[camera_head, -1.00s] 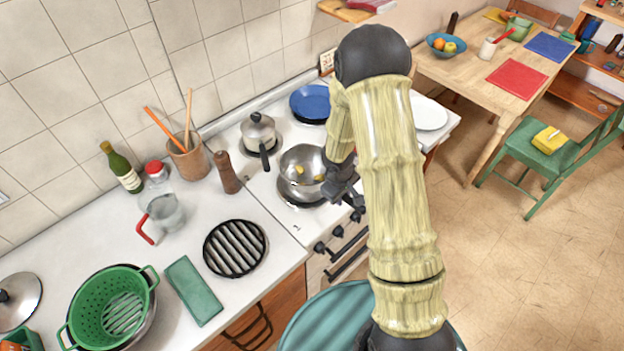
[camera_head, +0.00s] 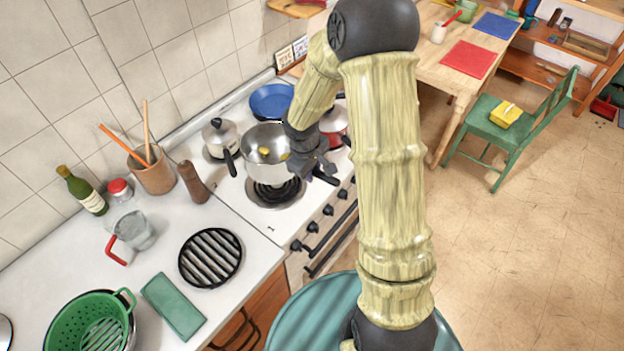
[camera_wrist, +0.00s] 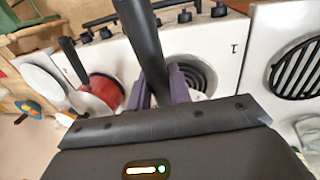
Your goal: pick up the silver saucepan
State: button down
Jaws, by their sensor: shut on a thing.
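The silver saucepan (camera_head: 258,168) hangs a little above a round black burner coil (camera_head: 275,192) in the head view, roughly level. A few small yellow pieces (camera_head: 264,152) lie inside it. My gripper (camera_head: 322,170) is at its right side, where my wrist hides part of the pan. In the wrist view a long black handle (camera_wrist: 143,45) runs between the purple fingers of my gripper (camera_wrist: 162,88), which are shut on it. The saucepan's bowl does not show clearly there. The bare coil (camera_wrist: 190,73) shows beyond the fingers.
A silver lidded pot (camera_head: 220,138) with a black handle stands left of the saucepan. A blue pan (camera_head: 270,101) is behind, and a red pot (camera_head: 334,122) is behind my wrist. A pepper mill (camera_head: 192,182) and a black grate (camera_head: 210,257) are on the left counter.

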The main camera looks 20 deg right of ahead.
jog(key=shift+r, duration=0.4)
jog(key=c, duration=2)
grip_release()
jog(key=shift+w, duration=0.1)
grip_shut()
